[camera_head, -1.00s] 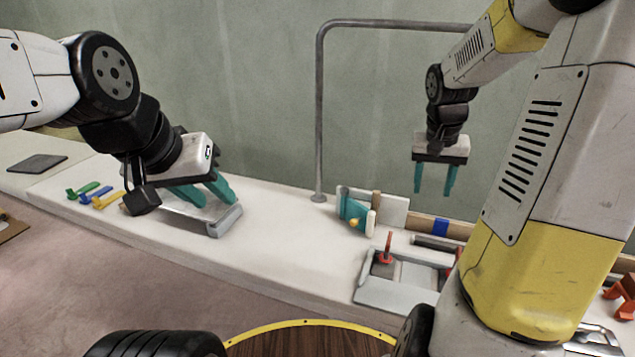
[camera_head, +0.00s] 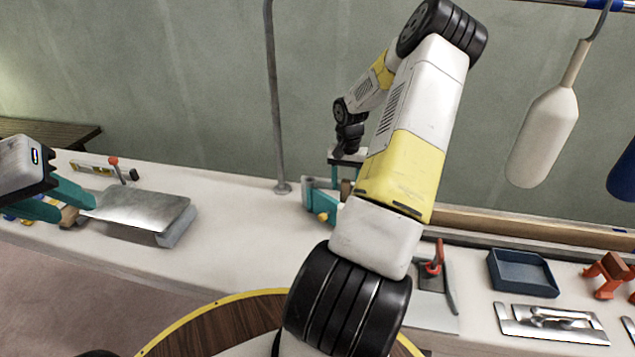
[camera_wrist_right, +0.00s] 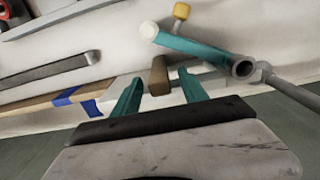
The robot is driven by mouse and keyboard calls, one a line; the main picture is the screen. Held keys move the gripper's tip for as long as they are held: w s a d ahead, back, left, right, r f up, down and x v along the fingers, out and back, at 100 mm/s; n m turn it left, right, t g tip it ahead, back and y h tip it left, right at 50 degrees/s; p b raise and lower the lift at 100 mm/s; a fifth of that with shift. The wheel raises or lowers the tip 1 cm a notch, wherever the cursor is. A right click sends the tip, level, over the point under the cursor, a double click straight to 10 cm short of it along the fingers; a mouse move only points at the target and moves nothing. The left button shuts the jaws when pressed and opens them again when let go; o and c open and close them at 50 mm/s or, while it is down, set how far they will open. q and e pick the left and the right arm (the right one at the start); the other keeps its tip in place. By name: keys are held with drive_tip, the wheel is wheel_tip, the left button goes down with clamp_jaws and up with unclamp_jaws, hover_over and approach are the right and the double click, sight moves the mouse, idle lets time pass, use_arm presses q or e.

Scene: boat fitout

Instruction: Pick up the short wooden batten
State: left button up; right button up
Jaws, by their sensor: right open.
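The short wooden batten (camera_wrist_right: 159,76) is a brown block in the right wrist view, standing between the two teal fingers of my right gripper (camera_wrist_right: 161,80). The fingers are apart, with a visible gap on each side of it. In the head view, part of the batten (camera_head: 346,190) shows beside my forearm, which hides most of that gripper (camera_head: 338,172). My left gripper (camera_head: 62,200) is at the far left, its teal fingers by the wooden handle (camera_head: 68,215) of a metal float (camera_head: 140,208); whether they grip it is unclear.
A teal tool with a yellow knob (camera_wrist_right: 190,45) lies close to the batten. A long wooden strip with blue tape (camera_wrist_right: 62,97) is on the other side. A grey post (camera_head: 276,100) rises behind. A blue tray (camera_head: 522,273) and a steel trowel (camera_head: 550,323) lie at right.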

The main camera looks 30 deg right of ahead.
sight(345, 192)
wheel_tip(345, 192, down, 4)
drive_tip(key=shift+r, duration=0.1)
clamp_jaws()
drive_tip(key=shift+r, duration=0.15)
idle(0.3)
